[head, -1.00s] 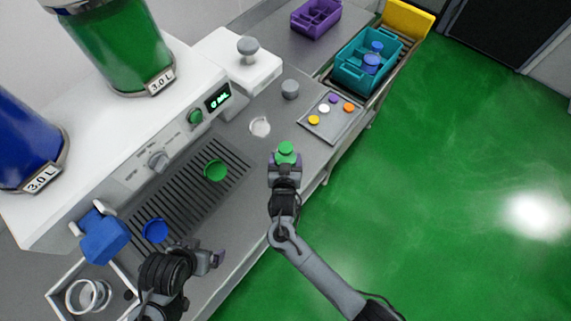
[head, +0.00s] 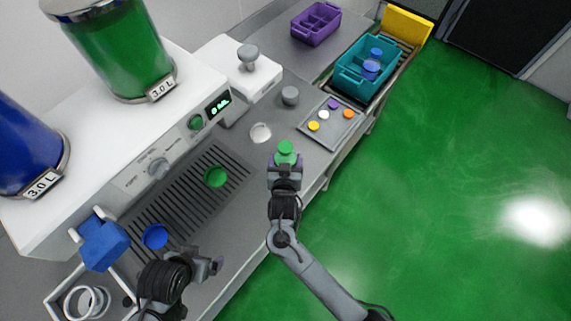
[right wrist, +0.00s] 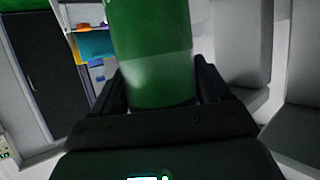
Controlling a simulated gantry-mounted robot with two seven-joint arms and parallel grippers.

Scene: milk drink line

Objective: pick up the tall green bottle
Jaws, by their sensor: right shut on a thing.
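The tall green bottle (head: 286,148) is between the fingers of my right gripper (head: 285,160), over the front part of the counter. In the right wrist view the green bottle (right wrist: 150,45) stands upright between the two dark fingers (right wrist: 160,95), which are shut on it. The gripper hides its lower part in the head view, so I cannot tell whether its base touches the counter. My left gripper (head: 214,267) is at the lower left near the counter's front, apart from the bottle. Its jaws are too small to read.
A grey tray (head: 345,131) with several coloured caps lies right of the bottle. Behind it are a teal crate (head: 350,83) holding blue-capped bottles and a purple crate (head: 300,34). The dispenser (head: 150,165) with its drip grate stands left.

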